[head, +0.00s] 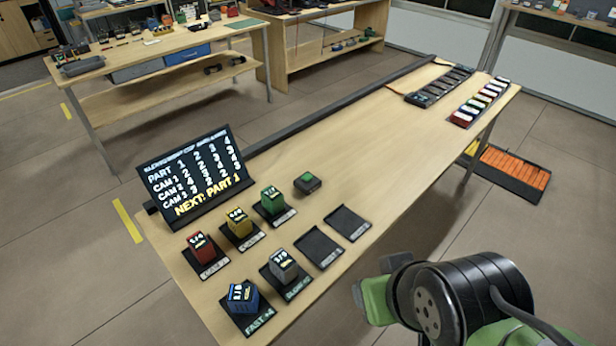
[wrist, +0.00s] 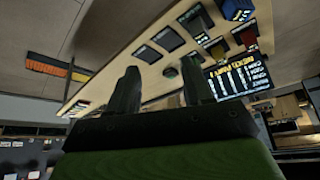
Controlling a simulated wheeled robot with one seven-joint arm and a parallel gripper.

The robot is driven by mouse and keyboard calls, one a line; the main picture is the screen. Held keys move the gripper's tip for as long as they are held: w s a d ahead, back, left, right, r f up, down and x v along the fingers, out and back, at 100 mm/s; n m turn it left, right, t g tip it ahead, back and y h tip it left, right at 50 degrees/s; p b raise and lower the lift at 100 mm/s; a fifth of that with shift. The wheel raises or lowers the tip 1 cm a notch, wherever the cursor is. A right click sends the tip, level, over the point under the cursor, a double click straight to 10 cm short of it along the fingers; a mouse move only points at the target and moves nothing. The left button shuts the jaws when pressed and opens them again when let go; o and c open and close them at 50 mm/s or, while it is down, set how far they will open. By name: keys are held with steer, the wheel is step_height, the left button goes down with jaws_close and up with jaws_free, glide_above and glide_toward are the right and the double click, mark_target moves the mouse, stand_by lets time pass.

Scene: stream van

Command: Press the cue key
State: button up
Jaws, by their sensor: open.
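The cue key, a small dark box with a green top (head: 307,183), sits on the wooden table (head: 340,130) right of the green block. In the wrist view the key (wrist: 170,72) shows small, beyond and between my fingers. My gripper (wrist: 160,66) is open and empty, its two dark fingers apart. In the head view my gripper is at the lower right, off the table's near right edge and away from the key. The dark cue board (head: 195,177) stands tilted at the table's left end; its bottom line reads "NEXT: PART 1".
Red (head: 200,248), yellow (head: 239,222), green (head: 272,200), grey (head: 283,266) and blue (head: 243,297) blocks stand on dark pads. Two pads (head: 348,223) are empty. Dark and coloured item rows (head: 480,102) lie at the far end. The middle table is clear.

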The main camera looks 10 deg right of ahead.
jaws_close()
stand_by(1.4)
